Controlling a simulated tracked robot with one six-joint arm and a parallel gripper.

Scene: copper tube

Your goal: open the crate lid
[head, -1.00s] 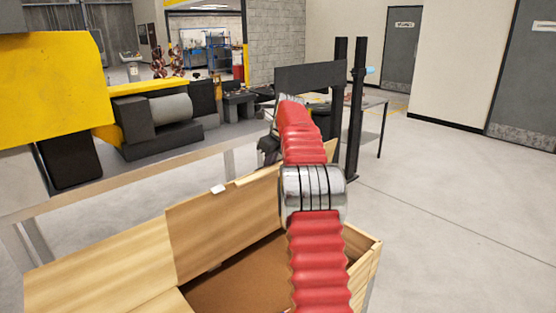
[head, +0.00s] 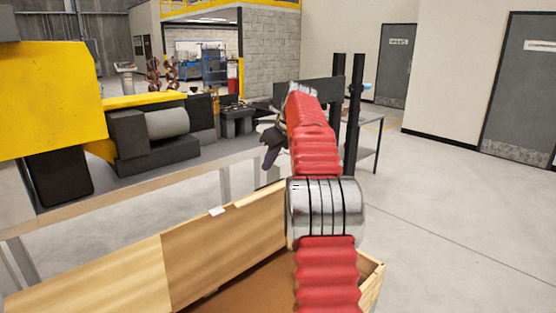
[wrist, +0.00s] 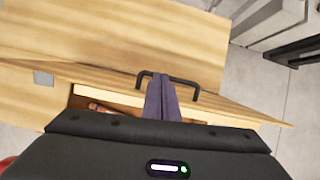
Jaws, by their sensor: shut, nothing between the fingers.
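The wooden crate (head: 372,285) is low in the head view, with part of its brown inside (head: 245,290) showing. Its wooden lid (head: 230,248) stands raised, tilted up from the opening. My gripper (head: 269,158) is beyond the lid's upper edge, partly hidden behind my red arm. In the wrist view my purple fingers (wrist: 160,80) are shut together with nothing between them. They lie across the middle of a black bar handle (wrist: 184,82) on the wood; I cannot tell whether they touch it. A gap into the crate shows below the handle edge.
A small reddish-brown thing (wrist: 98,107) shows inside the crate. Behind stand a grey rail (head: 110,190), a yellow and black machine (head: 150,130) and black posts (head: 354,115) by a table. Grey floor (head: 460,230) is clear at the right.

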